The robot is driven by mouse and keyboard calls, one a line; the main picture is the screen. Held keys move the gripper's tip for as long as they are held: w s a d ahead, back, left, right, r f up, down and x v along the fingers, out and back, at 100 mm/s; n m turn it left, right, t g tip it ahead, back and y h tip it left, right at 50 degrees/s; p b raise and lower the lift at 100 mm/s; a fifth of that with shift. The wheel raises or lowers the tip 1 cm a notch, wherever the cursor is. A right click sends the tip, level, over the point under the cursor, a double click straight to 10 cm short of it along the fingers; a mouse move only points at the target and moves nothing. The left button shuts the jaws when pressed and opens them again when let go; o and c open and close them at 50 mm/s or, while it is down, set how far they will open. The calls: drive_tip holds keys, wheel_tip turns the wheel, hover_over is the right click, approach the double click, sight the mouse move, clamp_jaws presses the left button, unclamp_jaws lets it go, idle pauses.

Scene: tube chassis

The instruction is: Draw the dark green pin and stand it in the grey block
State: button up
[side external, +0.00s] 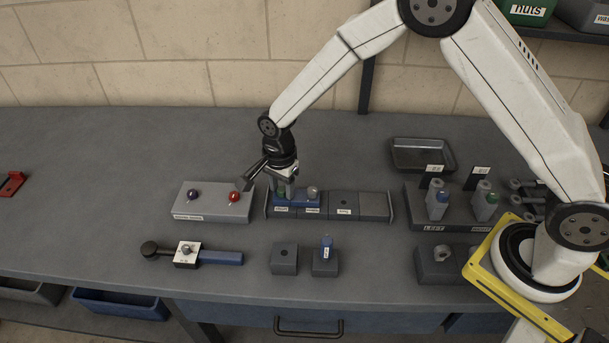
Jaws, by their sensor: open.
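The dark green pin (281,193) stands in a blue holder (291,209) inside a low grey tray-like frame. A small label sits below it. My gripper (284,183) is directly above the pin, open, with its fingers at or around the pin's top; I cannot tell if they touch it. A grey block (284,260) with an empty hole in its top stands nearer the bench's front edge. A second grey block (325,265) beside it on the right holds a blue-topped pin (327,243).
A grey box (211,211) with a purple and a red knob stands left of my gripper. A silver knob (312,191) is just right of the pin. A clamp-like tool (190,255) lies front left. Labelled holders (437,222) stand at right. The bench between the holder and front blocks is clear.

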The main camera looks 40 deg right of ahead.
sight(282, 189)
clamp_jaws()
drive_tip(key=shift+r, duration=0.1)
drive_tip(key=shift+r, duration=2.8)
drive_tip(key=s+a+r, duration=0.2)
drive_tip(key=s+a, duration=0.7)
drive_tip(key=s, duration=0.3)
drive_tip(key=shift+s+a+r, duration=0.15)
drive_tip(key=shift+a+r, duration=0.05)
drive_tip(key=shift+r, duration=0.05)
